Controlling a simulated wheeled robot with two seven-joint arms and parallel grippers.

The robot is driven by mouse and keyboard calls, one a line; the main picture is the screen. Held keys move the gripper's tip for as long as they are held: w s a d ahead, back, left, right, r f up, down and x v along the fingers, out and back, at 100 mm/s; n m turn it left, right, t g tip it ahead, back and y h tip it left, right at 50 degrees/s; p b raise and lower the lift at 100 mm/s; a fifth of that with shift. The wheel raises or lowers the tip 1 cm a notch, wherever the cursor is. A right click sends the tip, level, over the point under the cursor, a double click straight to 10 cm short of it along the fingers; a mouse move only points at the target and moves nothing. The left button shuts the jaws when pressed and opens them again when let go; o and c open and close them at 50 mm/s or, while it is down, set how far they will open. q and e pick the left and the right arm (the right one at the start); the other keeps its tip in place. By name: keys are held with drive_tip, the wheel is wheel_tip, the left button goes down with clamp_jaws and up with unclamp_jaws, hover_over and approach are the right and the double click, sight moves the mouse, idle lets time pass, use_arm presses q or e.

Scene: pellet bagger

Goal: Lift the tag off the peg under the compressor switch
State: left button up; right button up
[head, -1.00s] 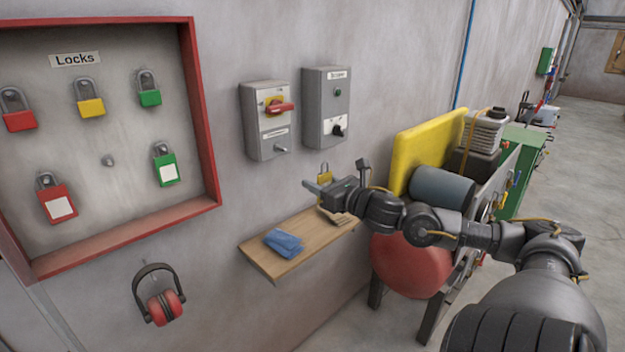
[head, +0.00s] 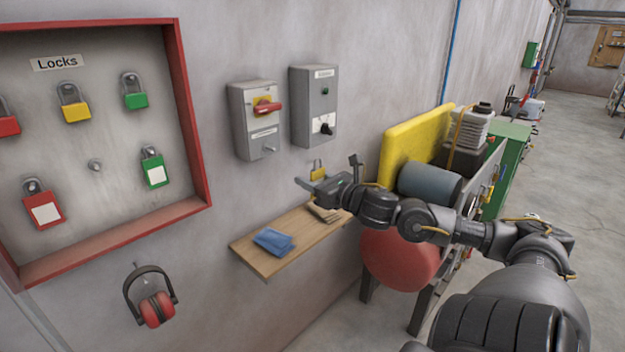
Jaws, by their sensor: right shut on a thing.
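Two grey switch boxes hang on the wall: a left one (head: 243,125) with a red handle on a yellow plate, and a right one (head: 306,92) with a black knob. Their labels are too small to read, so I cannot tell which is the compressor switch. I make out no separate tag on a peg under either box. My right gripper (head: 328,177) is out from the wall, below the right box and above the wooden shelf. My left gripper is out of view.
A red-framed lock board (head: 196,150) with several padlocks is at left, with red ear muffs (head: 156,310) below. The wooden shelf (head: 265,262) carries a blue cloth (head: 273,240) and tan gloves (head: 323,212). A machine with a yellow guard (head: 410,140) stands at right.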

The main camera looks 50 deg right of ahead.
sight(319, 181)
drive_tip(key=shift+s, duration=0.1)
drive_tip(key=shift+s+p, duration=1)
drive_tip(key=shift+s, duration=0.1)
drive_tip(key=shift+s+p, duration=0.75)
drive_tip(key=shift+s, duration=0.6)
drive_tip(key=shift+s+a+p, duration=0.15)
drive_tip(key=shift+s+p, duration=0.8)
drive_tip(key=shift+s, duration=1.55)
drive_tip(key=shift+f, duration=0.1)
drive_tip(key=a+f+n+y+b, duration=0.15)
drive_tip(key=a+f+y, duration=0.25)
drive_tip(key=a+f, duration=0.8)
drive_tip(key=w+a+n+g+y+b, duration=0.1)
drive_tip(key=w+a+n+g+y, duration=0.1)
drive_tip(key=a, duration=1.5)
drive_tip(key=w+n+y, duration=0.1)
drive_tip(key=n+y, duration=0.1)
drive_tip(key=y, duration=0.1)
drive_tip(key=shift+a+b, duration=0.25)
drive_tip(key=shift+b, duration=0.1)
